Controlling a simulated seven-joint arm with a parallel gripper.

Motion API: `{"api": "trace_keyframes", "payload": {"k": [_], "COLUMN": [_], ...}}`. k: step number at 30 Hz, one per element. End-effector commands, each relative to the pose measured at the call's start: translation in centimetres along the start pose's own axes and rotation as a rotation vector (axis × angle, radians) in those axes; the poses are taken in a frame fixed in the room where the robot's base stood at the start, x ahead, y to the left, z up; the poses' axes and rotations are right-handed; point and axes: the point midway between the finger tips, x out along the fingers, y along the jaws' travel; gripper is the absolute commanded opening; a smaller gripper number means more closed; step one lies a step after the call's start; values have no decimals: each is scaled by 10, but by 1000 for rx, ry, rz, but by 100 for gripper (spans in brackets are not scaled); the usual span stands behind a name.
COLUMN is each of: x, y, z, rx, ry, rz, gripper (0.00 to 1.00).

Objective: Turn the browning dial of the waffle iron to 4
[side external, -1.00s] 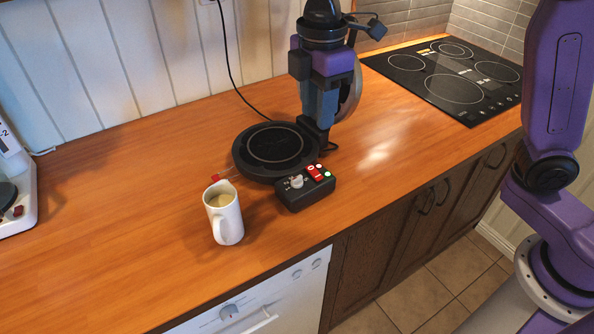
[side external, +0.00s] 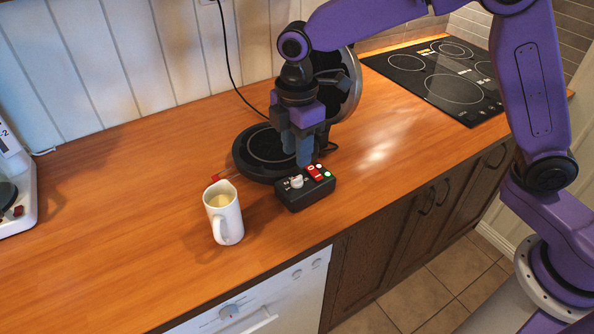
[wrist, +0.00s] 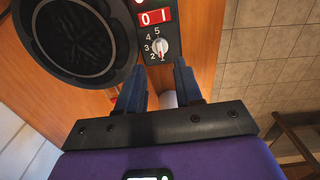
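The waffle iron stands open on the counter, with a round black plate (side external: 266,143) and a black control box (side external: 307,193) at its front. The browning dial (side external: 297,182) is a light knob on that box. In the wrist view the dial (wrist: 160,48) has numbers 1 to 5 around it, and its red mark appears to point near the 1. My gripper (side external: 297,158) is above the box, just behind the dial. In the wrist view my gripper (wrist: 158,72) is open, with the dial just beyond the gap between the fingertips. Nothing is held.
A red switch marked 0 1 (wrist: 154,17) is beside the dial. A white jug (side external: 224,213) stands left of the box, near the counter's front. The raised round lid (side external: 348,90) is behind my gripper.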

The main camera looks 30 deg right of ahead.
Motion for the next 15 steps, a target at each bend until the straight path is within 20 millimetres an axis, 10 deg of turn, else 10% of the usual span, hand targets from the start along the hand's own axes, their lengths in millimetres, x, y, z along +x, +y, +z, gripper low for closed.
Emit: {"api": "trace_keyframes", "payload": {"k": [15], "x": [66], "y": [0], "z": [0], "rx": [2], "ry": [-1], "rz": [-1], "gripper": [35]}}
